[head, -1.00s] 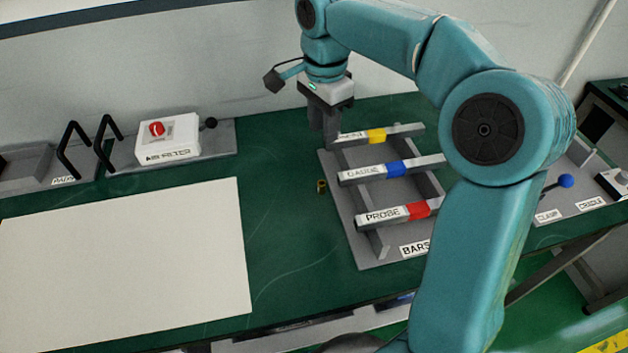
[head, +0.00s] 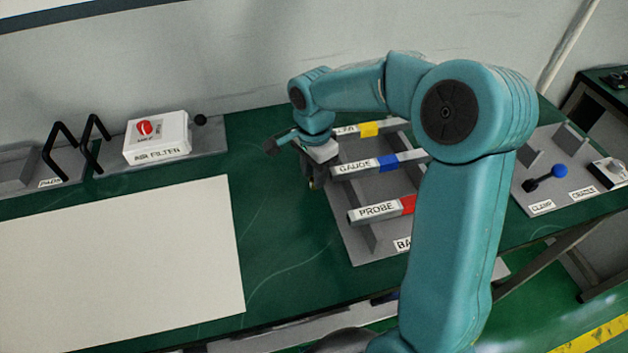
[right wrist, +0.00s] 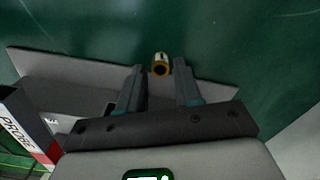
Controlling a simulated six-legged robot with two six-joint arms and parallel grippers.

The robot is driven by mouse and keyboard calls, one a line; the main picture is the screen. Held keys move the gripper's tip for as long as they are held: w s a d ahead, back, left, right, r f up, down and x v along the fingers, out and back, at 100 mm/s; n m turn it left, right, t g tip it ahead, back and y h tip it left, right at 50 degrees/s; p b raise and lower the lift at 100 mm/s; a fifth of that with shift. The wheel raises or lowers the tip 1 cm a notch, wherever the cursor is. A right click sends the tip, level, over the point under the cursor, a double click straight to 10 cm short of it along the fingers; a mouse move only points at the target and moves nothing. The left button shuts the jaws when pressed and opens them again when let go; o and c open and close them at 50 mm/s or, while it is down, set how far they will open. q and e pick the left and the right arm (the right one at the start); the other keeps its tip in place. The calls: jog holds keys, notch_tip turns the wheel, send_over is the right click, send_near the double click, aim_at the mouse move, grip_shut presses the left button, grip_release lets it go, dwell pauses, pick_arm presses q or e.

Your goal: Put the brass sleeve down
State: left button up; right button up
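The brass sleeve (right wrist: 161,65) is a small short tube with a dark bore. In the right wrist view it lies between the fingertips, at their far end, with gaps on both sides. My right gripper (right wrist: 160,72) is open there and touches the sleeve on neither side. In the head view my right gripper (head: 314,182) is low over the green bench, just left of the bar rack. It hides most or all of the sleeve there. I cannot tell how far the fingertips are above the bench top. My left gripper is not in view.
The grey rack (head: 372,254) with labelled bars stands right beside my right gripper. A pale mat (head: 120,250) covers the left of the bench. A white air filter box (head: 157,140) is at the back left. Bare green bench (head: 275,260) lies between mat and rack.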

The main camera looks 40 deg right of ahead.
jog(key=shift+f, duration=0.85)
grip_shut()
jog(key=shift+r, duration=0.1)
